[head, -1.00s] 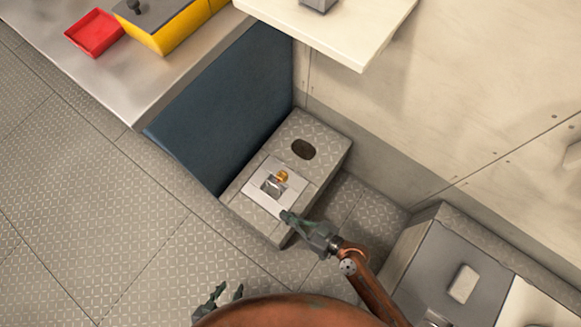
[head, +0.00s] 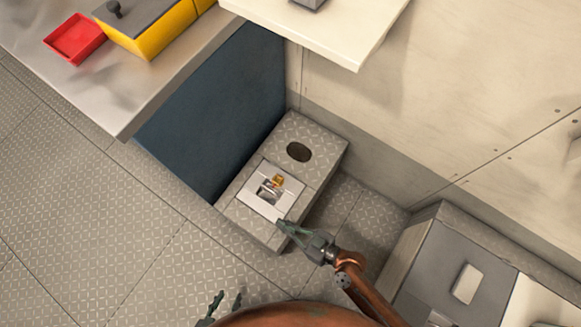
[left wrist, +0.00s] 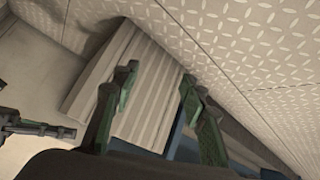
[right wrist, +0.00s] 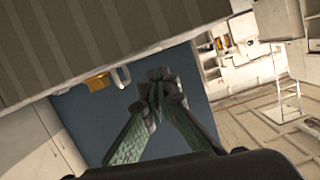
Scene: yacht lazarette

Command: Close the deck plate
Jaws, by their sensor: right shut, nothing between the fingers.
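A pale square plate (head: 258,202) lies in the top of a low diamond-tread box (head: 320,138). It carries a grey metal loop (head: 267,190) and a small brass-coloured piece (head: 277,181). I cannot tell for sure which part is the deck plate. My right gripper (head: 281,223) is shut and empty at the plate's near right corner; I cannot tell if it touches. In the right wrist view its fingertips (right wrist: 162,84) meet, with the brass piece (right wrist: 97,81) and loop (right wrist: 122,76) just beyond, to the left. My left gripper (head: 222,303) is open and empty, low in the head view.
A dark oval (head: 299,152) marks the box's far end. A blue panel (head: 215,125) stands along its left side, under a metal counter (head: 125,85). A white shelf (head: 340,35) overhangs behind. A grey unit (head: 425,255) stands right. The floor at left is clear.

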